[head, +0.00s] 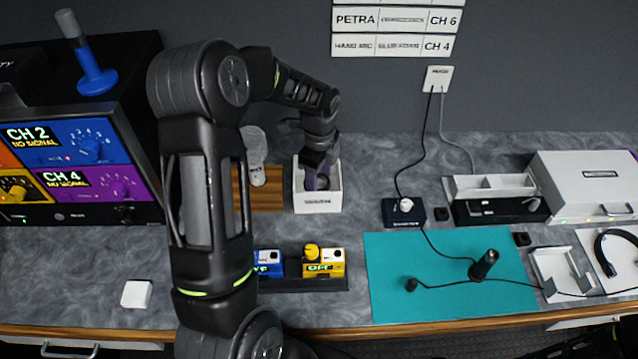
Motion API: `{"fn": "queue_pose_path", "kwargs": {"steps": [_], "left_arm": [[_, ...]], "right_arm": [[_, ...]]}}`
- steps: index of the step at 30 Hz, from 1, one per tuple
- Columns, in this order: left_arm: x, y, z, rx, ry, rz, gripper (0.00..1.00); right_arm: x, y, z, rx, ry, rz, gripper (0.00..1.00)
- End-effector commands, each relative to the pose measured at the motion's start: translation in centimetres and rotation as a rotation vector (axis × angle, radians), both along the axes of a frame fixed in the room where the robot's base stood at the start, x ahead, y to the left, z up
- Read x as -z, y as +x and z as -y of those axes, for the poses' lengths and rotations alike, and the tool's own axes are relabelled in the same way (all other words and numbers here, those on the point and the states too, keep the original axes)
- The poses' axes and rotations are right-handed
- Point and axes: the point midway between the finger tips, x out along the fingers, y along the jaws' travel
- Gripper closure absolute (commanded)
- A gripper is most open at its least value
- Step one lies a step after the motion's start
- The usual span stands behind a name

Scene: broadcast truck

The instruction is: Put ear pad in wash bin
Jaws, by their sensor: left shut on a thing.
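My left arm reaches over from the left and my left gripper (320,168) points down into this bin. The gripper is shut on a small dark thing (322,183), likely the ear pad, inside the bin walls. The fingertips and most of that thing are hidden by the gripper and the bin. My right gripper does not show.
A teal mat (450,285) holds a dark upright handle (483,264) with a cable. Blue and yellow packs (323,262) sit in a dark rack in front of the bin. A monitor (70,165) stands left. A headset (612,250) lies far right. Cables cross the right side.

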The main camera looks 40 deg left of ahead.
Motion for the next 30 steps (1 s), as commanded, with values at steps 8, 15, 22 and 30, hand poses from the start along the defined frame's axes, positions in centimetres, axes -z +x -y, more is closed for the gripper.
{"fn": "queue_pose_path", "kwargs": {"steps": [8, 15, 22, 30], "left_arm": [[2.5, 0.0, 0.0, 0.000, 0.000, 0.000, 0.82], [2.7, 0.0, 0.0, 0.000, 0.000, 0.000, 0.82], [2.8, 0.0, 0.0, 0.000, 0.000, 0.000, 0.35], [2.6, 0.0, 0.0, 0.000, 0.000, 0.000, 0.35]], "right_arm": [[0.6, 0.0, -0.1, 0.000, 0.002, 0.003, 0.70], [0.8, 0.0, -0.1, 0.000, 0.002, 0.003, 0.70], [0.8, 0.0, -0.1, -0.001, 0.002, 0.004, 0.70], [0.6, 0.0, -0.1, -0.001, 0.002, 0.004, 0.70]]}}
